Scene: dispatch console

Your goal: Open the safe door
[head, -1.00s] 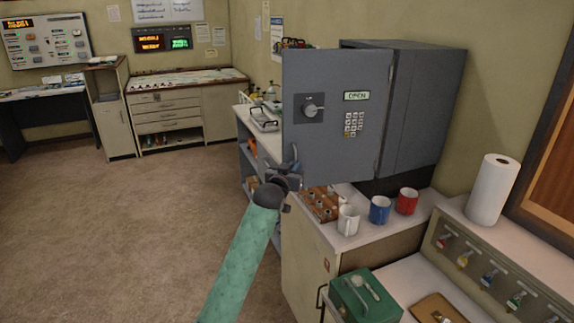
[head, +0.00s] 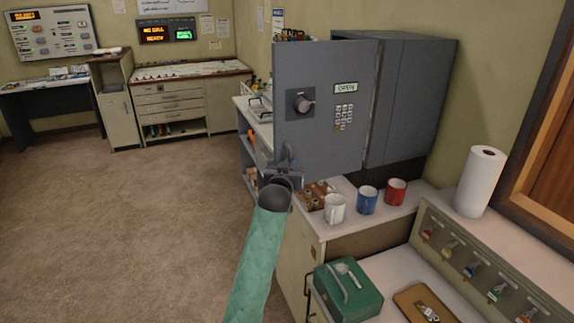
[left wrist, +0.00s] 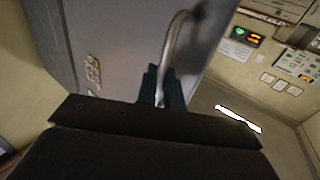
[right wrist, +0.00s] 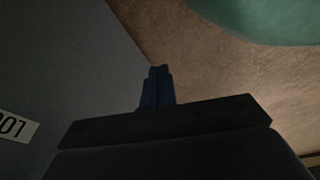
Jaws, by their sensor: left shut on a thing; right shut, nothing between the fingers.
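The grey safe door (head: 320,120) stands partly open, swung out from the safe body (head: 415,100). My left gripper (head: 284,168) is at the door's lower left. In the left wrist view its fingers (left wrist: 161,88) are shut on the curved metal door handle (left wrist: 172,45). The inside of the safe is hidden behind the door. My right gripper (right wrist: 157,86) is shut and empty, near a grey surface; it is out of the head view.
A white mug (head: 335,209), a blue mug (head: 367,200) and a red mug (head: 396,191) stand on the counter below the safe. A green box (head: 349,291) and a paper towel roll (head: 480,182) are at the right. The floor at left (head: 110,220) is clear.

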